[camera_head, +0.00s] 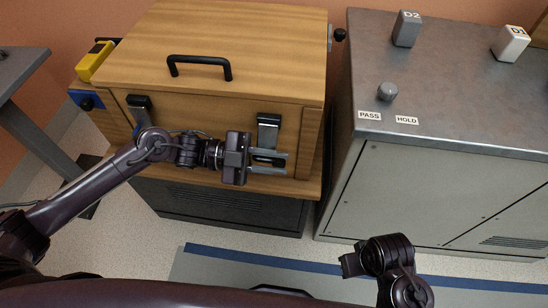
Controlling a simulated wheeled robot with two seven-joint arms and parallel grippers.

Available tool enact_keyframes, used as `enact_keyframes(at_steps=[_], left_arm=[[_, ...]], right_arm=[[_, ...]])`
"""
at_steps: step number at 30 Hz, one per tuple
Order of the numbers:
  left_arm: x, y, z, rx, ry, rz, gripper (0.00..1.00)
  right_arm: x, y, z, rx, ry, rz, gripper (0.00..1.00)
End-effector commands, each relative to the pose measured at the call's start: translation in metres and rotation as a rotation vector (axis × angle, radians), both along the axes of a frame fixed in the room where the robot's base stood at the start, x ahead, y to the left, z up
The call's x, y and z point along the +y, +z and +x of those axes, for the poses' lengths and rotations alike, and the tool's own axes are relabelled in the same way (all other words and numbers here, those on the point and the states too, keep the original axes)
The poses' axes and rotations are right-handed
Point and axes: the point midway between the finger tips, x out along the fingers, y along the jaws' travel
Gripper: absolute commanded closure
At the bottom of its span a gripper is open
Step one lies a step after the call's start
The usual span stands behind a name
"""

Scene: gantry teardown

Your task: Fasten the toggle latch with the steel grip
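A wooden case (215,45) with a black handle (200,62) stands at the upper left. Its front carries two toggle latches. The right latch (267,133) has a dark upper part and a grey, steel-looking lower part. The left latch (140,105) is dark on top, with grey and blue below, partly hidden by my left arm. My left gripper (275,163) points right, just below the right latch, with a gap between its two fingers. I cannot tell whether it touches the latch. My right gripper (352,264) is at the lower right, away from the case; its fingers do not show clearly.
A grey metal cabinet (440,195) stands right of the case, with a narrow gap between. On its top are blocks marked D2 (406,28) and D1 (510,42), a grey knob (387,91), and PASS and HOLD labels. A yellow object (95,61) sits at the case's left end.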

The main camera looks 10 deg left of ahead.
Motion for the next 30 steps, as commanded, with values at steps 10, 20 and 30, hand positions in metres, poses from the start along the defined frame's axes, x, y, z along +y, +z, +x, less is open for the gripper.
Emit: enact_keyframes(at_steps=[10,20,30], left_arm=[[0.0,0.002,0.001,-0.005,0.0,-0.004,0.67],[0.04,0.0,0.001,-0.003,0.003,0.002,0.67],[0.077,0.001,0.0,-0.003,0.001,-0.002,0.67]], right_arm=[[0.0,-0.001,0.0,0.001,0.0,0.0,1.0],[0.0,-0.001,0.001,-0.004,0.001,0.001,1.0],[0.004,0.001,0.005,-0.035,0.007,0.013,1.0]])
